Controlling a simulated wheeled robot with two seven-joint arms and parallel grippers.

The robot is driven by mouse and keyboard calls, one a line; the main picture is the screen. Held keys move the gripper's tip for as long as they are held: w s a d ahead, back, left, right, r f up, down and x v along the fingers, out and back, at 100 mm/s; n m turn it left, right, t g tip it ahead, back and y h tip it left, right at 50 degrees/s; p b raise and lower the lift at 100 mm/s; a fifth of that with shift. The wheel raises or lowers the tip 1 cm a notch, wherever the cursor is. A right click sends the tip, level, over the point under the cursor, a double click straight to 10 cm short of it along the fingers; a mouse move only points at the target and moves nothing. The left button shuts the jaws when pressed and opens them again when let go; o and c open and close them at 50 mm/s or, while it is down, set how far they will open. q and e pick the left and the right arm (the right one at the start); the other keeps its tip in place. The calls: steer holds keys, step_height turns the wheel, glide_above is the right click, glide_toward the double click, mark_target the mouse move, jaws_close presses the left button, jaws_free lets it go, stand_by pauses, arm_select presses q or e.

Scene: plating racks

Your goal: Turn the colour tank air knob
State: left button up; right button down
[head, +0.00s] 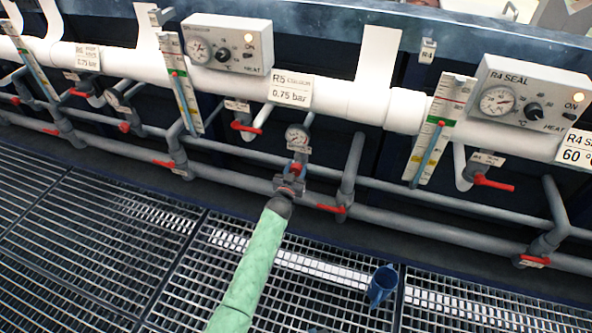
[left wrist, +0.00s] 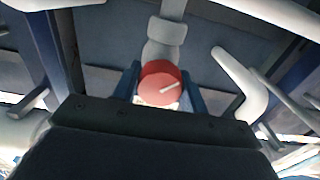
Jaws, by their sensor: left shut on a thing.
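The red air knob (head: 296,169) sits on a grey fitting below a round pressure gauge (head: 297,137), under the sign "R5 COLOUR 0.75 bar" (head: 291,90). My left gripper (head: 291,184), at the end of the green-sleeved arm, is at the knob and partly hides the fitting. In the left wrist view the round red knob (left wrist: 160,82) has a white pointer line aimed up and to the right. The blue fingers of my left gripper (left wrist: 160,90) are on both sides of the knob, shut on it.
Red-handled valves (head: 331,209) sit along the grey pipes (head: 395,219) on both sides. A control box marked HEAT (head: 227,43) and an R4 SEAL box (head: 530,98) stand above.

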arm_select(q)
steer(key=shift+m, duration=0.3)
steer(key=m, duration=0.5)
steer(key=m+b, duration=0.1)
steer(key=m, duration=0.5)
steer(key=shift+f+m+b, duration=0.1)
steer(key=shift+m+b, duration=0.2)
steer(key=m+b, duration=0.1)
steer(key=m, duration=0.2)
steer(key=shift+m, duration=0.3)
steer(key=m, duration=0.4)
steer(key=shift+b, duration=0.4)
arm_select(e)
steer(key=w+r+t, duration=0.4)
steer(key=w+r, duration=0.2)
steer(key=r, duration=0.3)
steer(key=w+a+r+t+y, duration=0.1)
steer(key=w+r+t, duration=0.3)
steer(key=w+r, duration=0.3)
steer(key=shift+w+a+r, duration=0.2)
steer(key=shift+w+r, duration=0.05)
steer(key=shift+r, duration=1.15)
arm_select(q)
steer(key=o, duration=1)
steer(key=shift+c, duration=0.2)
